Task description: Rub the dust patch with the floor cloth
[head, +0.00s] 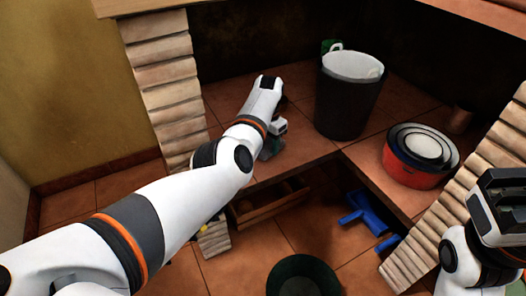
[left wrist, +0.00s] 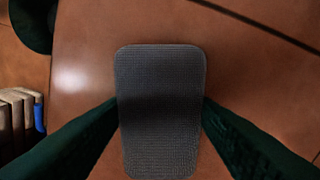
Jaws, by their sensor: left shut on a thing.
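My left gripper (head: 270,150) reaches down at the tiled shelf between the brick pillars, its fingertips partly hidden by my own wrist in the head view. In the left wrist view, its two dark green fingers close on the sides of a grey, ribbed floor cloth (left wrist: 160,105). The cloth appears as a flat rounded rectangle over the reddish tiles. In the head view I cannot make out the cloth clearly. I cannot make out a dust patch in either view. My right gripper (head: 499,205) is at the right edge, and its finger opening cannot be judged.
A dark bucket (head: 347,100) stands on the shelf, right of my left gripper. Red nested bowls (head: 410,176) sit near the right pillar (head: 500,150). Below lie a wooden crate (head: 270,207), a blue dustpan-like thing (head: 362,208) and a dark green round container (head: 303,275).

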